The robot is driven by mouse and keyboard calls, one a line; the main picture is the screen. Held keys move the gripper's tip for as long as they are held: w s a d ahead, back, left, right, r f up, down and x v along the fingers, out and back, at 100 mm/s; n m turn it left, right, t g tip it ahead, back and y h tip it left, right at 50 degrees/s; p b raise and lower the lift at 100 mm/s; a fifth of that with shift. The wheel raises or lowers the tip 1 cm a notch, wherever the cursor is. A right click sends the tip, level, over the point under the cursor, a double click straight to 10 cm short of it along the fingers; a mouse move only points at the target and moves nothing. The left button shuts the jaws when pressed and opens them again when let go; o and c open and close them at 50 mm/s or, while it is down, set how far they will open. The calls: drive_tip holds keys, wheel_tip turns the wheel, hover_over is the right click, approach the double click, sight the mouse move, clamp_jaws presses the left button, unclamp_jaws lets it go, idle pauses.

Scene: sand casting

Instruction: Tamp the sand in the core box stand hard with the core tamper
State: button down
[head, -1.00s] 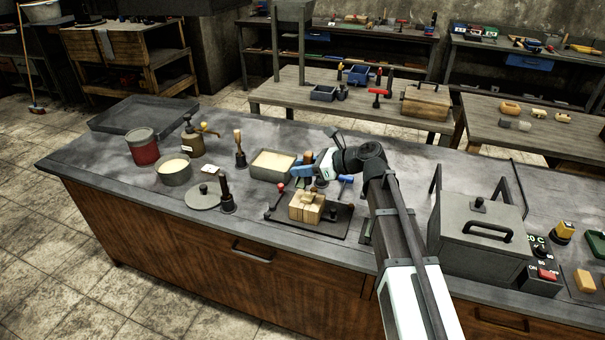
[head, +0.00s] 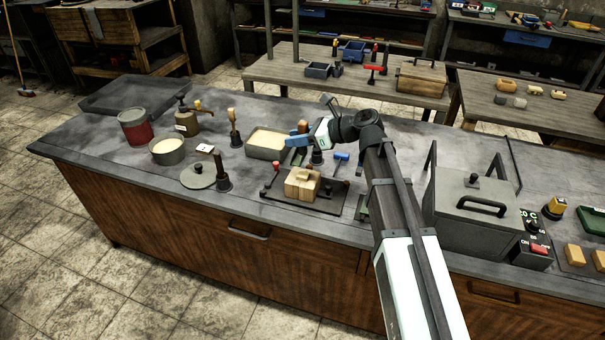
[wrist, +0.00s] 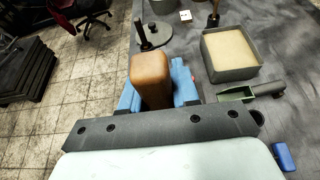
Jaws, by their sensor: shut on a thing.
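My gripper (head: 298,136) is shut on the brown wooden handle (wrist: 151,80) of the core tamper, which sits between the blue fingers in the wrist view. The sand inside the box cannot be made out.
A grey sand tray (head: 265,146) is just left of the gripper. A dark-handled tool (head: 222,174), round lid (head: 198,176) and sand pot (head: 167,151) stand further left. A green scoop (wrist: 250,92) lies near the gripper. A grey lidded box (head: 471,213) stands right.

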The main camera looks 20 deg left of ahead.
drive_tip(key=shift+f, duration=0.15)
drive_tip(key=shift+f, duration=2.35)
drive_tip(key=shift+f, duration=1.55)
drive_tip(key=shift+r, duration=1.5)
